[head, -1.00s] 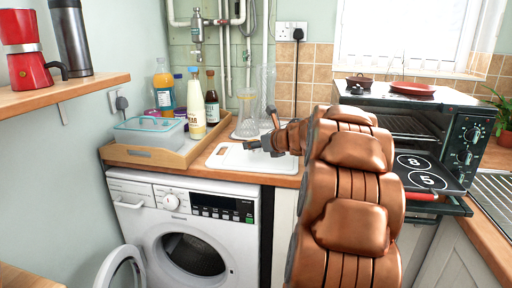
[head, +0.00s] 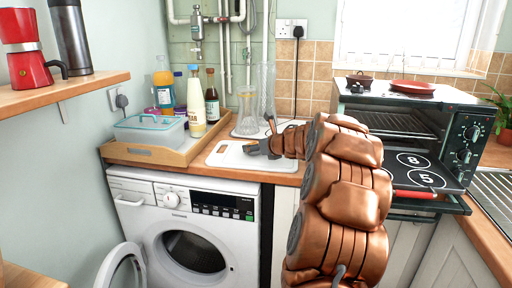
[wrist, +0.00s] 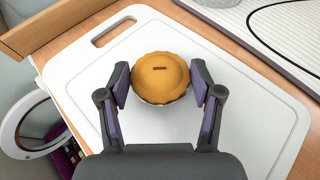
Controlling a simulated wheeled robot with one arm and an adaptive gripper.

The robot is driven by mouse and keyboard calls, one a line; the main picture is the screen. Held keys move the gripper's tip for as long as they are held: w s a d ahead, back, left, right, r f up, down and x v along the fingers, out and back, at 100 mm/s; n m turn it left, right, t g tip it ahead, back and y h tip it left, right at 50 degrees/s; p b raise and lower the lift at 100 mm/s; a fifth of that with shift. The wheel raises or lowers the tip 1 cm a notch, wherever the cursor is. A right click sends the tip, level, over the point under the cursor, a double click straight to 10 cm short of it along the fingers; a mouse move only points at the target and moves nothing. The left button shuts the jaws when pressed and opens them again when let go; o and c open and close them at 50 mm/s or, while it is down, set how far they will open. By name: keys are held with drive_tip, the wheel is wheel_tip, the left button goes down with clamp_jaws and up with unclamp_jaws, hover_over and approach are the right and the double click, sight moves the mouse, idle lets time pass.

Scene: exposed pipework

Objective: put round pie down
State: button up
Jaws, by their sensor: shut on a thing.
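In the head view my gripper (head: 257,149) is low over the board on the counter, and I cannot make out the pie there.
A wooden tray (head: 190,154) with a lidded box (head: 148,129) and several bottles stands left of the board. A glass vase (head: 246,112) is behind it. A toaster oven (head: 466,140) with an open door is at the right. Bare board surrounds the pie.

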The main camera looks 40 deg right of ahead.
drive_tip(key=shift+f, duration=0.15)
drive_tip(key=o, duration=1.2)
drive_tip(key=shift+r, duration=0.35)
drive_tip(key=v, duration=0.6)
drive_tip(key=b+v, duration=0.1)
drive_tip(key=v, duration=0.5)
drive_tip(key=shift+s+f, duration=0.1)
drive_tip(key=shift+f, duration=0.15)
